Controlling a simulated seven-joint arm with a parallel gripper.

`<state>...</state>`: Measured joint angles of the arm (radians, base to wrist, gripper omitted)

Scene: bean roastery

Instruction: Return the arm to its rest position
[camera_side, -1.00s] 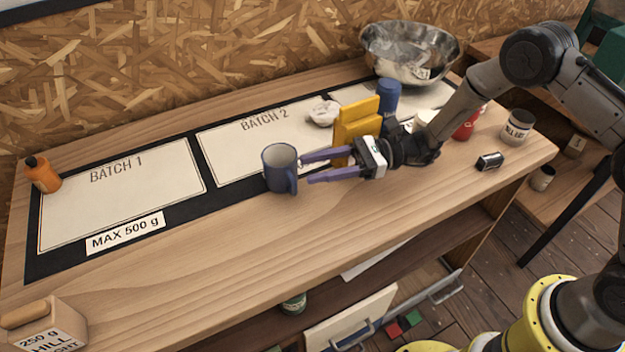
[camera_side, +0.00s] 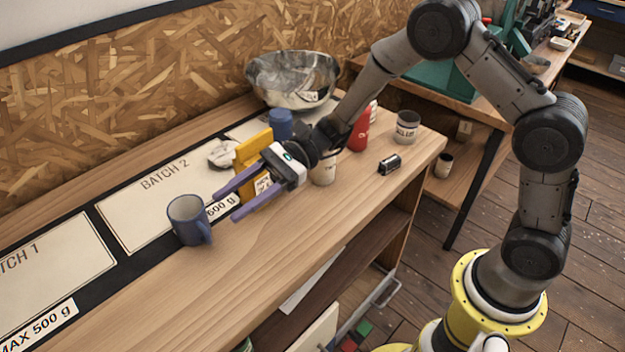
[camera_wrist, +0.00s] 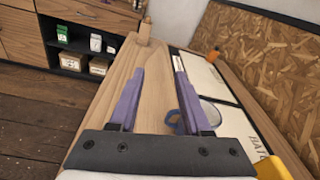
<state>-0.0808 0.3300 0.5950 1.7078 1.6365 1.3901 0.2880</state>
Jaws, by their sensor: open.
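My gripper (camera_side: 224,202) is open and empty above the wooden bench (camera_side: 300,220), its purple fingers pointing left. A blue-grey mug (camera_side: 188,222) stands upright near the Batch 2 card (camera_side: 150,205), just left of the fingertips and apart from them in the side view. In the wrist view my gripper (camera_wrist: 156,75) has its fingers spread wide, with bench between them. The mug (camera_wrist: 206,116) shows there beside and partly behind the right finger.
Close behind the gripper stand a yellow object (camera_side: 252,153), a blue container (camera_side: 281,124) and a steel bowl (camera_side: 292,82). A red container (camera_side: 359,135), a labelled cup (camera_side: 406,127) and a small black item (camera_side: 389,164) stand to the right. The bench front is clear.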

